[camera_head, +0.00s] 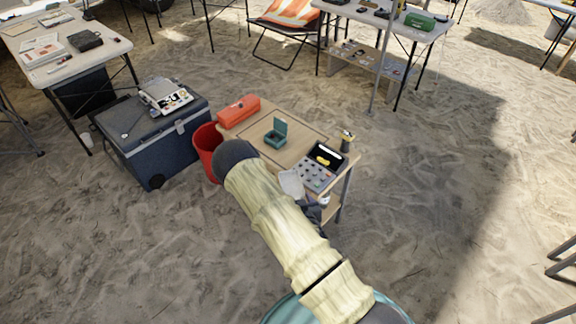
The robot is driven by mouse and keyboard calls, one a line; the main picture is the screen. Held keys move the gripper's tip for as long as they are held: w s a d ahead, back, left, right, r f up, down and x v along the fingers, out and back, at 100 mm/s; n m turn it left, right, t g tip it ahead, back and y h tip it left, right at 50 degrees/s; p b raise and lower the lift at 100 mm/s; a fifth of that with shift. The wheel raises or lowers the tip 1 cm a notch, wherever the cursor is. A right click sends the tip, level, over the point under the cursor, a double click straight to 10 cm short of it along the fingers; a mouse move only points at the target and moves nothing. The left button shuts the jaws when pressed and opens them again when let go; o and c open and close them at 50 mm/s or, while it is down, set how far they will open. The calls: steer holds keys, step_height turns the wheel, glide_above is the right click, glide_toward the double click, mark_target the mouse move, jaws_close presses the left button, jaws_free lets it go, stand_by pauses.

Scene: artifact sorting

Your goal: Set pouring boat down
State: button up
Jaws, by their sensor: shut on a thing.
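The pouring boat (291,183) is a small pale, scoop-like piece at the near edge of the small wooden table (262,146). My gripper (307,204) is dark grey, mostly hidden behind my arm, and shut on the boat at its lower right. The boat appears to be held over or beside the near table edge. I cannot tell whether it touches the tabletop.
The table carries a grey tray of small round items (317,175), a black device (327,154), an open teal box (276,134) and an orange case (238,110). A red bucket (207,150) and a blue cooler (158,142) stand left. The tabletop's middle is partly bare.

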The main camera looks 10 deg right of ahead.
steer(key=s+f, duration=0.4)
steer(key=f, duration=0.3)
steer(key=shift+s+f, duration=0.4)
steer(key=shift+d, duration=0.1)
